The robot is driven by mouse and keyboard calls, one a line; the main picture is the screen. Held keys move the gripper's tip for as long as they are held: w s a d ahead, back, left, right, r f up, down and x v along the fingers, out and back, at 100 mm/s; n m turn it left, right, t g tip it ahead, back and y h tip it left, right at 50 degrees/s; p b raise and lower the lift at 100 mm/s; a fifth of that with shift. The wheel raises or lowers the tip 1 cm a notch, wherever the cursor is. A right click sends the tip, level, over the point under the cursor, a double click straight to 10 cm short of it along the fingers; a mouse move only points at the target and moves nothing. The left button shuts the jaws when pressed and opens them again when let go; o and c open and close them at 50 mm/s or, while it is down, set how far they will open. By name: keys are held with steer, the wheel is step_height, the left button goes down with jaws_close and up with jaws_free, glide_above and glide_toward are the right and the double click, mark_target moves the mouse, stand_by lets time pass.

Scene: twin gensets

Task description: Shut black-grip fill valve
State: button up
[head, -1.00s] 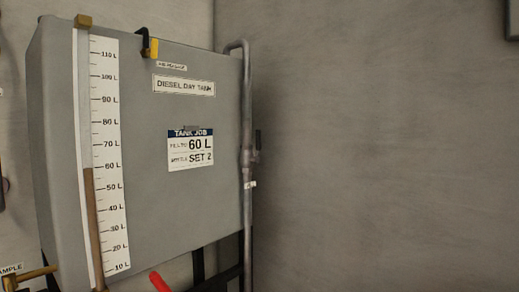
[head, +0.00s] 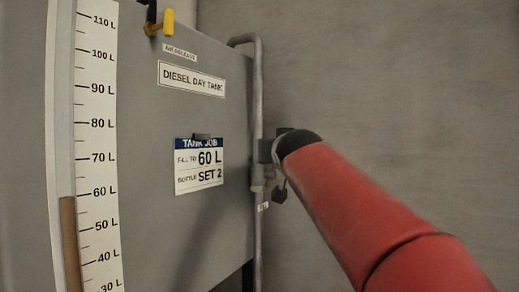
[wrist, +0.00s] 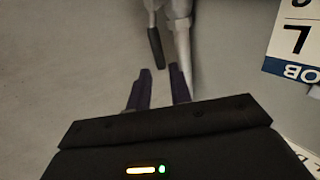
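The fill valve (head: 258,176) sits on the grey pipe at the right edge of the diesel day tank (head: 140,130). Its black grip (wrist: 156,48) shows in the wrist view, roughly in line with the pipe (wrist: 183,45). My gripper (wrist: 160,70) is open, its two dark fingers apart and empty. The grip's end lies just beyond the fingertips, near the middle of the gap; no contact shows. In the head view my red forearm reaches the valve from the lower right, and the grip cannot be told clearly from my dark wrist parts.
The sight gauge (head: 98,150) shows a brown column (head: 69,240) just under 60 L. A job card (head: 199,166) reads fill to 60 L, bottle set 2. A yellow-handled air-release valve (head: 160,22) is on top. The bare wall stands behind my arm.

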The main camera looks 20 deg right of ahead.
steer(key=p+x, duration=0.6)
steer(key=x, duration=0.1)
steer(key=shift+r, duration=0.35)
steer(key=shift+w+d+f, duration=0.2)
steer(key=shift+w+f, duration=0.05)
jaws_close()
